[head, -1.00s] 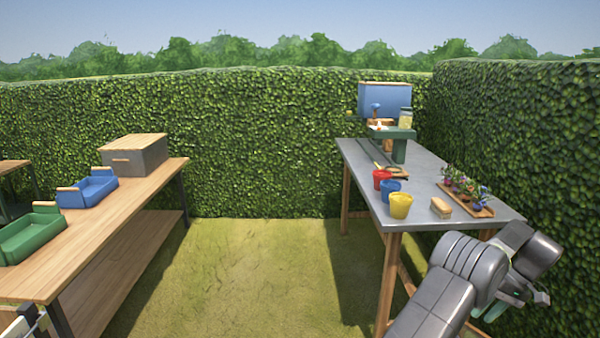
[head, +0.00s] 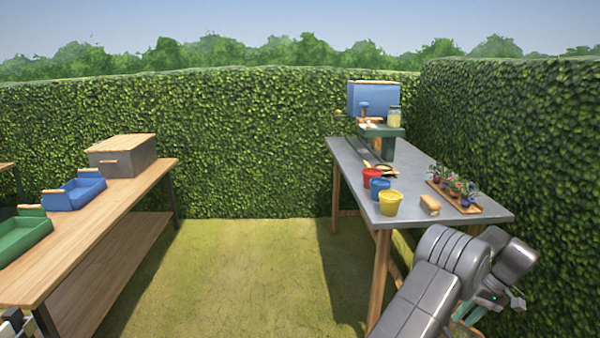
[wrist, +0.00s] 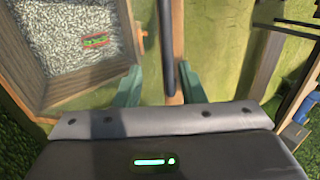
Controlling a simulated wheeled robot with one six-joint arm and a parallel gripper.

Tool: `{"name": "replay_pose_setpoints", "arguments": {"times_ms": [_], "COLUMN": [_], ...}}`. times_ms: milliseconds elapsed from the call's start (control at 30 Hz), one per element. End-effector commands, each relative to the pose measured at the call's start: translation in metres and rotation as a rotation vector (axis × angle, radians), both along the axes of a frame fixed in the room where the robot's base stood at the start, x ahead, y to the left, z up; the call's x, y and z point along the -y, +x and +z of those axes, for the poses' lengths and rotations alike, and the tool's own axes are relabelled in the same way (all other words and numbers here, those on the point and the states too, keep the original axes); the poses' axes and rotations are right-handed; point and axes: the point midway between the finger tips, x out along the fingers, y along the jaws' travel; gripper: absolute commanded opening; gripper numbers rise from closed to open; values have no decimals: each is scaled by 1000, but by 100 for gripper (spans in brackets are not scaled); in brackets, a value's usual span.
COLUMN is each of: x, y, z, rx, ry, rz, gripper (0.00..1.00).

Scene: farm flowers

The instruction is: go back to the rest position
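My arm is folded at the lower right of the head view, in front of the grey-topped table (head: 350,175). My gripper (head: 490,305) hangs low beside the table's near right corner, partly hidden by my own arm. In the wrist view its two green fingers (wrist: 160,85) stand apart. I see nothing held between them; a wooden post and a dark bar show in the gap behind.
The table holds red (head: 371,178), blue (head: 380,190) and yellow (head: 390,203) pots, a brush (head: 429,205) and a flower tray (head: 470,207). A wooden bench (head: 120,205) stands left. Grass between is clear. A gravel-filled wooden box (wrist: 128,50) lies below my gripper.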

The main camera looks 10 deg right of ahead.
Motion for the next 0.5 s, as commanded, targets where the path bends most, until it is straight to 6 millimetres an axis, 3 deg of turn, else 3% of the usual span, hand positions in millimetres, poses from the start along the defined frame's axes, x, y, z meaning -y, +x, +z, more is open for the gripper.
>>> {"name": "replay_pose_setpoints", "arguments": {"times_ms": [233, 500], "x": [-25, -47], "y": [3, 5], "z": [-44, -66], "rx": [-2, 0], "ry": [3, 1], "rz": [2, 1], "gripper": [36, 36]}}
